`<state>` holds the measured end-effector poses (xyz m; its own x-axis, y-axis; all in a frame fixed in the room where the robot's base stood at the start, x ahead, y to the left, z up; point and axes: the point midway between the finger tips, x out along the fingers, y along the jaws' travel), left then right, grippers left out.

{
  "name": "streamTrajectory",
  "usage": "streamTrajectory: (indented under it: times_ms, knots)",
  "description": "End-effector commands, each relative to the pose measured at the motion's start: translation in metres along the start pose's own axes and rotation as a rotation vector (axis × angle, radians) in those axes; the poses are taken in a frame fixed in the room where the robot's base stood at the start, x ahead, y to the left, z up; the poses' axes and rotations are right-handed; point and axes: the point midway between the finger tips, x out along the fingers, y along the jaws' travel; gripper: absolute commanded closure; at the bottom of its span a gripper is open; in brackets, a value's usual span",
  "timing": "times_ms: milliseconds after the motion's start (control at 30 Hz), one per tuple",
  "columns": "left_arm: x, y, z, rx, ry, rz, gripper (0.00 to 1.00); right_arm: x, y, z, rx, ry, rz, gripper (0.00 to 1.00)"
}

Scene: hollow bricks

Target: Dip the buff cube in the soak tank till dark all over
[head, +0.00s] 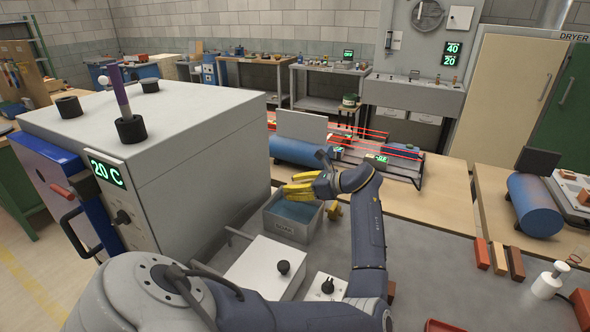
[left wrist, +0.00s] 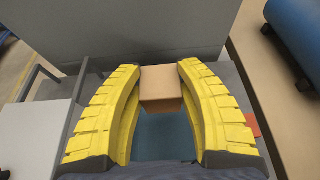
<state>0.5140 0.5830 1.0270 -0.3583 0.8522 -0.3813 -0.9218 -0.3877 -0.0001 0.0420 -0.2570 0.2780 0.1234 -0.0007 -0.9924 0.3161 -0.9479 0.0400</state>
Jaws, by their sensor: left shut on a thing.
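The soak tank (head: 291,230) is a grey open box with blue-green liquid in it, labelled SOAK, right of the big white oven in the head view. My left gripper (head: 299,188) has yellow ribbed fingers and is over the tank. In the left wrist view the left gripper (left wrist: 161,100) is shut on the buff cube (left wrist: 161,84), held between the far ends of the fingers. I cannot make out the cube in the head view. My right gripper is not in view.
The white oven (head: 180,150) rises close left of the tank. A white box with a black knob (head: 265,268) stands in front of it. A blue cylinder (head: 298,150) lies behind it. Several bricks (head: 498,257) stand at right. The grey bench between is mostly clear.

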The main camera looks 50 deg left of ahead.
Motion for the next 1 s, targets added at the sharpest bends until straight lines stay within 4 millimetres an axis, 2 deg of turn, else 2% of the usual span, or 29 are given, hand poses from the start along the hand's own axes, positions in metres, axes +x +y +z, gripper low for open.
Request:
streamTrajectory:
  times_ms: [1000]
  knots:
    - [0.033, 0.0, -0.079, 0.002, 0.0, 0.0, 0.97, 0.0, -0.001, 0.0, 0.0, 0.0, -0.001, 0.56]
